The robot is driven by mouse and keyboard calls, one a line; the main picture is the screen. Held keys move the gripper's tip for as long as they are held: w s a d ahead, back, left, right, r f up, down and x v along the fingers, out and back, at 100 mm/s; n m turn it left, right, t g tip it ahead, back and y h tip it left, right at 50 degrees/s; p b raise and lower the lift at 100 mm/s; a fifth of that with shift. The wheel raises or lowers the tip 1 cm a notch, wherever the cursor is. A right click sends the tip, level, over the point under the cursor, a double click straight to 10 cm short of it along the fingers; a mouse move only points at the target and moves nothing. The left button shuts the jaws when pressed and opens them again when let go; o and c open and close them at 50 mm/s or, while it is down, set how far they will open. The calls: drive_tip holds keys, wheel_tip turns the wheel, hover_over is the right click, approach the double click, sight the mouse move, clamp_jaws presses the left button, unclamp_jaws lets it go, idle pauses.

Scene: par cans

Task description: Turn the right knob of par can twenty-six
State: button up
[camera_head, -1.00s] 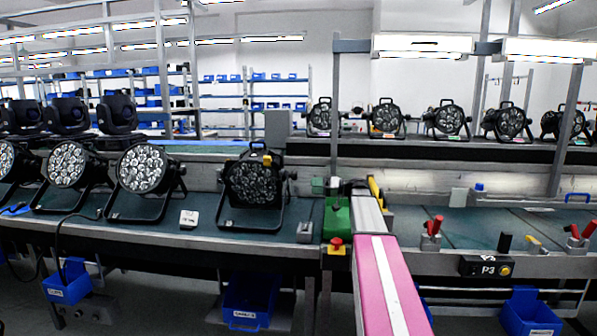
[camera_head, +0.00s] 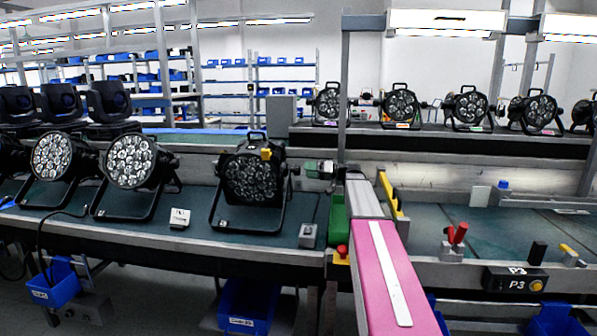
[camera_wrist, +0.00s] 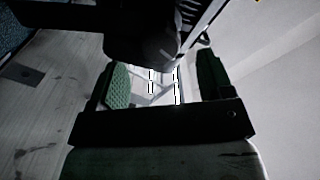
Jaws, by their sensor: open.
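A black par can (camera_head: 253,178) with an orange tag on top, unlit, stands on the bench at the middle left. No number twenty-six is readable on it, and its right knob is too small to make out. My gripper (camera_head: 308,169) is just right of this par can, level with its body, with a small gap or light overlap in view. In the wrist view my gripper (camera_wrist: 163,82) is open, a green pad on the left and a dark finger on the right. A dark housing (camera_wrist: 145,32) lies ahead, reaching between the fingertips; whether they touch it cannot be told.
Two lit-faced par cans (camera_head: 131,163) stand left on the bench. A white label card (camera_head: 180,218) and a grey box (camera_head: 307,236) lie near the front edge. More par cans (camera_head: 400,106) line the rear shelf.

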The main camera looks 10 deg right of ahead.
sight(298, 170)
drive_tip(key=shift+x, duration=2.5)
drive_tip(key=c, duration=0.9)
